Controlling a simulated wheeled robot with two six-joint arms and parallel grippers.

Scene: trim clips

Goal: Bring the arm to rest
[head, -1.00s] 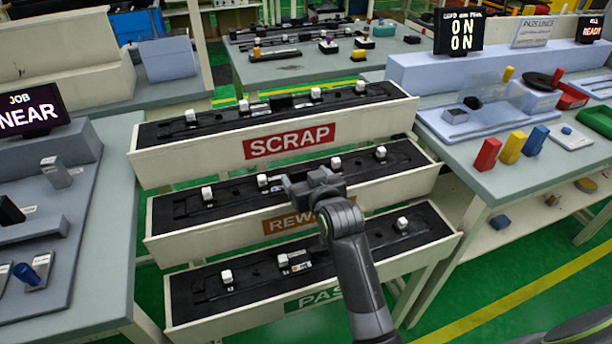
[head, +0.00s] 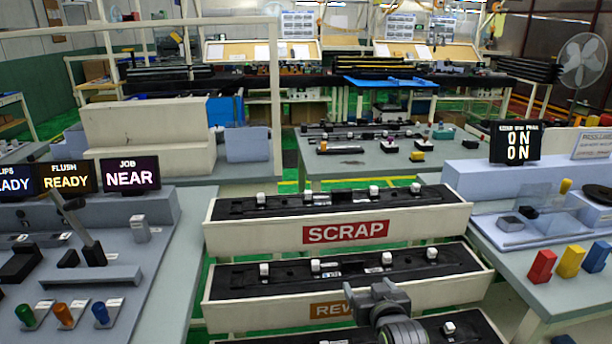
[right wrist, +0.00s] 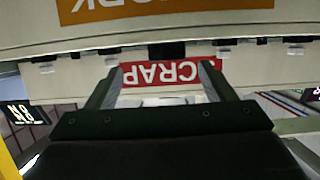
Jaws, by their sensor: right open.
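My right gripper (head: 378,292) shows at the bottom of the head view, in front of the tray with the orange label, which partly reads "REW" (head: 332,310). In the right wrist view its two fingers (right wrist: 160,82) stand wide apart, and I see nothing gripped between them. That view is upside down, with the red SCRAP label (right wrist: 165,73) behind the fingers. My left gripper is not in view.
The SCRAP tray (head: 345,232) and the trays below it hold black strips with white clips. A left bench (head: 185,262) carries lit screens and coloured handles. A right bench (head: 510,258) carries an ON ON screen (head: 516,143) and red, yellow and blue blocks.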

